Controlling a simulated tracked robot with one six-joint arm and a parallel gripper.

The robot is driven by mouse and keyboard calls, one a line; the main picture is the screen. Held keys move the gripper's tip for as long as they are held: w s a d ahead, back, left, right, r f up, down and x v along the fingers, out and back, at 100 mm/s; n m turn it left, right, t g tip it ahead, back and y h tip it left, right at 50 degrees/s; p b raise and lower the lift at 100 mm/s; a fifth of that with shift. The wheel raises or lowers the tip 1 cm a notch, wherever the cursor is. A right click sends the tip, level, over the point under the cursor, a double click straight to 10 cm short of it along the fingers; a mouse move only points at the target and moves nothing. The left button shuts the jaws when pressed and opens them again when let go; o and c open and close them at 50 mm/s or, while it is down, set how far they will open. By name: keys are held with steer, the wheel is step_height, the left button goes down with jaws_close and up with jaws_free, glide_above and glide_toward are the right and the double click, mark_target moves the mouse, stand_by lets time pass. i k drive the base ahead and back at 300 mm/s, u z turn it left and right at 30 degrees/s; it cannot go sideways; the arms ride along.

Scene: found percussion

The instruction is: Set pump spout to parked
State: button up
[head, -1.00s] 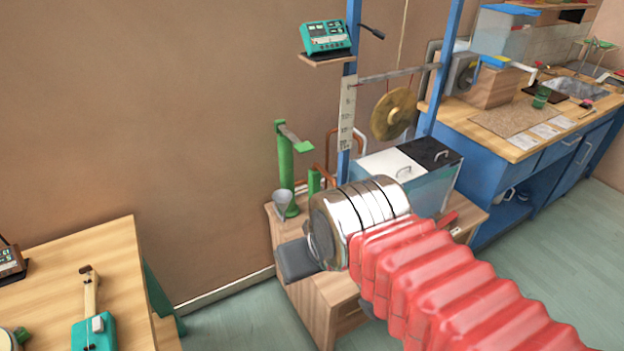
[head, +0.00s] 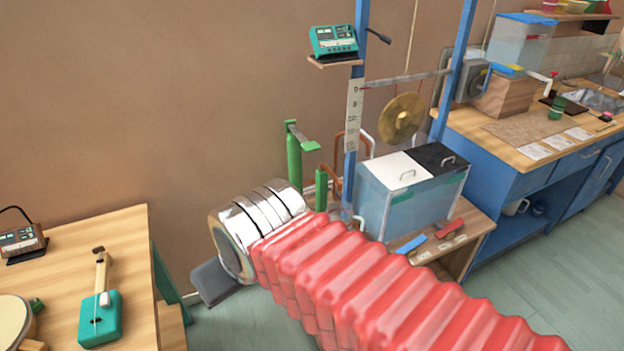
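A green pump-like column (head: 294,165) stands against the wall on a low wooden cabinet (head: 470,228). A flat green arm at its top, which looks like the spout (head: 302,141), slants down to the right. Its base is hidden behind my silver wrist and red-sleeved arm. A shorter green post (head: 321,189) stands to its right. My gripper (head: 213,285) shows only as a dark grey block beyond the wrist, left of and nearer than the column. It appears apart from the column. Its fingertips are hidden, so its opening cannot be judged.
A blue frame (head: 357,110) holds a brass gong (head: 401,119). A tank with white and black lids (head: 412,205) stands on the cabinet, near blue (head: 411,244) and red (head: 450,228) handles. A wooden table (head: 55,258) with a teal stringed instrument (head: 100,318) is at left.

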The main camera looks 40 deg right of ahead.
mark_target(322, 166)
steer(key=u, duration=0.95)
steer(key=k, duration=1.2)
steer(key=z, duration=0.5)
steer(key=i, duration=1)
